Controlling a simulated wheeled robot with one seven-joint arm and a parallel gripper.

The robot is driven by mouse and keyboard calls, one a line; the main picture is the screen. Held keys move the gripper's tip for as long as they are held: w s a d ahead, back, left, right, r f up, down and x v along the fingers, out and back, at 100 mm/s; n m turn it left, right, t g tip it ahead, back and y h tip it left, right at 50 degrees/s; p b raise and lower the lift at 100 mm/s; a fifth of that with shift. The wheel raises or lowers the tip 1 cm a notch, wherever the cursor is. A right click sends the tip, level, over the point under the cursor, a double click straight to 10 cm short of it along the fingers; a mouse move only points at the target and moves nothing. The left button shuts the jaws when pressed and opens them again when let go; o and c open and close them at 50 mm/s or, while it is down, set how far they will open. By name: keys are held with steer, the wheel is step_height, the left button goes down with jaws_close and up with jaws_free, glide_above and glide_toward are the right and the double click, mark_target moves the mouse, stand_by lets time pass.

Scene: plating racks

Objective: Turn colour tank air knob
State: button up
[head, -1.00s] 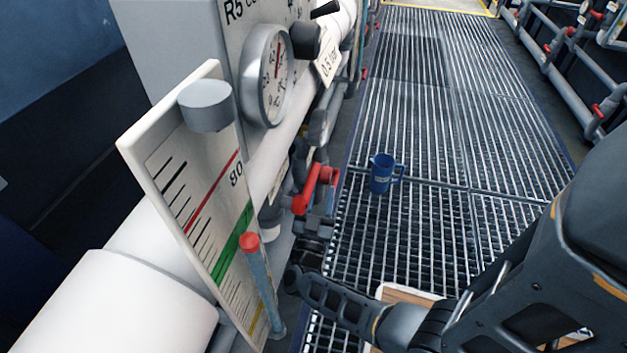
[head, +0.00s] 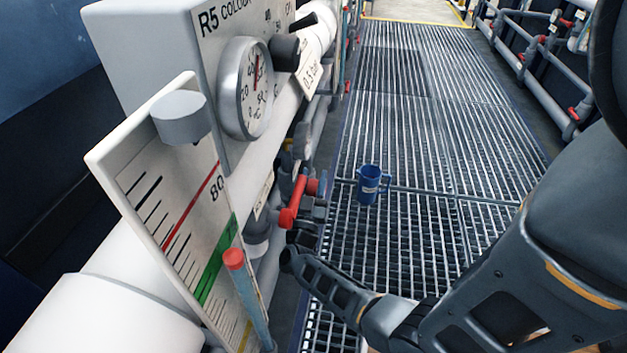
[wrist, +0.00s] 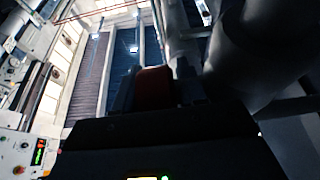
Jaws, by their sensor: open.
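The grey panel box (head: 196,22) labelled "R5 COLOUR" stands at upper left in the head view. A round dial gauge (head: 245,88) is on its face. A black knob (head: 285,52) sticks out right of the gauge, beside a "0.5 bar" tag (head: 311,77). My gripper (head: 306,222) is low, below the panel and apart from the black knob, close to a red valve handle (head: 294,203). Its fingers are small and dark there. In the wrist view my open gripper (wrist: 156,90) shows a dark red shape between its fingers; I cannot tell whether they touch.
A white scale board (head: 165,195) with a grey cap (head: 181,117) and a red-tipped tube (head: 246,290) stands in front of the panel. White pipes run beneath. A blue mug (head: 369,186) stands on the open grated walkway (head: 430,140). Pipes with red valves (head: 548,85) line the right.

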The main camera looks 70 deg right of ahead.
steer(key=shift+c, duration=0.4)
steer(key=c, duration=0.6)
steer(key=y+p, duration=0.1)
steer(key=p, duration=0.2)
steer(key=shift+r, duration=0.25)
steer(key=y+p, duration=0.1)
steer(key=p, duration=0.2)
steer(key=shift+f, duration=0.2)
steer(key=shift+f+y+p, duration=0.3)
steer(key=shift+y+p, duration=0.1)
steer(key=shift+p, duration=0.05)
steer(key=o, duration=0.7)
